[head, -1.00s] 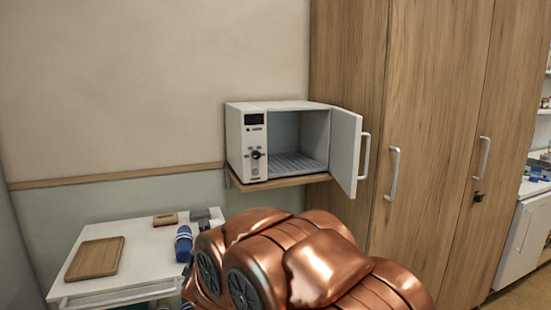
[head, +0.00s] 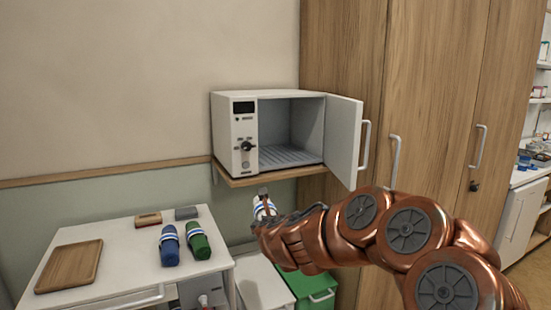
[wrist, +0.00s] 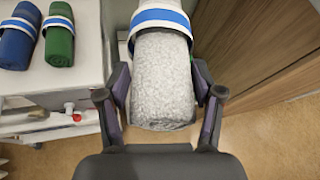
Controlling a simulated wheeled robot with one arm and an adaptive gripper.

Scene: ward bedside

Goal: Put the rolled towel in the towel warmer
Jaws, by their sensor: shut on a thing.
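The towel warmer (head: 235,158) is a white box with a dark display and a knob, standing on a wall shelf. Its door (head: 345,141) is swung open to the right, and the inside with its ribbed floor looks empty. My gripper (wrist: 160,88) is shut on a rolled whitish-grey towel (wrist: 163,75) with a blue and white band, a finger on each side. In the head view the held towel (head: 263,207) shows only in part, below and in front of the warmer; my arm hides the rest.
A blue roll (head: 169,247) and a green roll (head: 197,240) lie on the white bedside cabinet (head: 120,255) with a wooden tray (head: 70,266) and two small blocks. A green-lidded bin (head: 312,287) stands below. The wooden wardrobe (head: 430,90) is close on the right.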

